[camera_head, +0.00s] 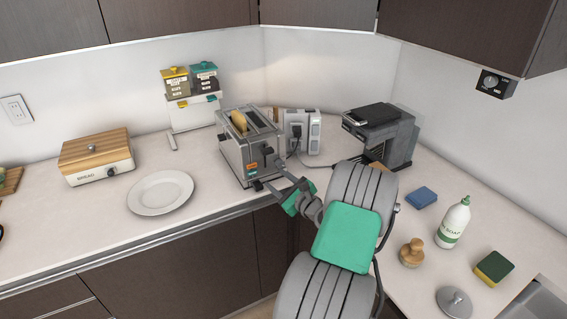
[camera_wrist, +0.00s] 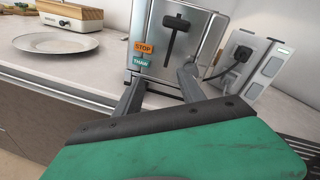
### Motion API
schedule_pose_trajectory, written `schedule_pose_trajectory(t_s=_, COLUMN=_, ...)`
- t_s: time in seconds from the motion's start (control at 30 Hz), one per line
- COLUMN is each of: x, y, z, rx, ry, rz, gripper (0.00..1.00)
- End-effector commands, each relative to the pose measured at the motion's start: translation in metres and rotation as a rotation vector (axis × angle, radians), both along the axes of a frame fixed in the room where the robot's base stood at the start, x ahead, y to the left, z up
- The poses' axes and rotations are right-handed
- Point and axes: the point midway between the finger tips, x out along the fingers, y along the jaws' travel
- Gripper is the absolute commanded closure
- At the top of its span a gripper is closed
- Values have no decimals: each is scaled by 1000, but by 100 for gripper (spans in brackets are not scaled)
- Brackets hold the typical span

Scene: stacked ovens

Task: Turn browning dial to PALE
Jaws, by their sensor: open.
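The silver toaster (camera_head: 238,158) stands on the counter with a bread slice (camera_head: 239,121) in a slot. In the wrist view its front face (camera_wrist: 150,25) shows a black lever (camera_wrist: 176,30) in a vertical slot, an orange STOP button (camera_wrist: 144,47) and a teal THAW button (camera_wrist: 141,60). I cannot make out the browning dial; the lower front is largely behind my gripper. My gripper (camera_head: 267,174) is open, its fingers spread at the toaster's lower front. In the wrist view the gripper (camera_wrist: 161,84) has nothing visible between its fingers. Contact with the toaster cannot be told.
A wall socket unit with a plug (camera_head: 299,132) and a coffee machine (camera_head: 381,134) stand right of the toaster. A white plate (camera_head: 160,192) and a bread box (camera_head: 97,162) are on the left. Soap (camera_head: 453,222), sponges and a brush are at right. Counter between plate and toaster is clear.

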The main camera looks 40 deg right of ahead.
Motion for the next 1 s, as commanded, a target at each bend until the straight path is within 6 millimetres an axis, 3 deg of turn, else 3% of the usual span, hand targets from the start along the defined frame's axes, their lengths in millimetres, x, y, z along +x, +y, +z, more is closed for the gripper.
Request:
schedule_pose_trajectory(t_s=0.03, x=-18, y=-22, z=-2, rx=83, ry=-55, rz=-67, gripper=53)
schedule_pose_trajectory(t_s=0.17, x=-32, y=-45, z=0, rx=175, ry=-132, rz=-134, gripper=53)
schedule_pose_trajectory(t_s=0.6, x=35, y=-65, z=1, rx=173, ry=-131, rz=-134, gripper=53)
schedule_pose_trajectory(t_s=0.87, x=39, y=-67, z=0, rx=172, ry=-131, rz=-136, gripper=53)
schedule_pose_trajectory(t_s=1.0, x=39, y=-67, z=0, rx=172, ry=-131, rz=-135, gripper=62)
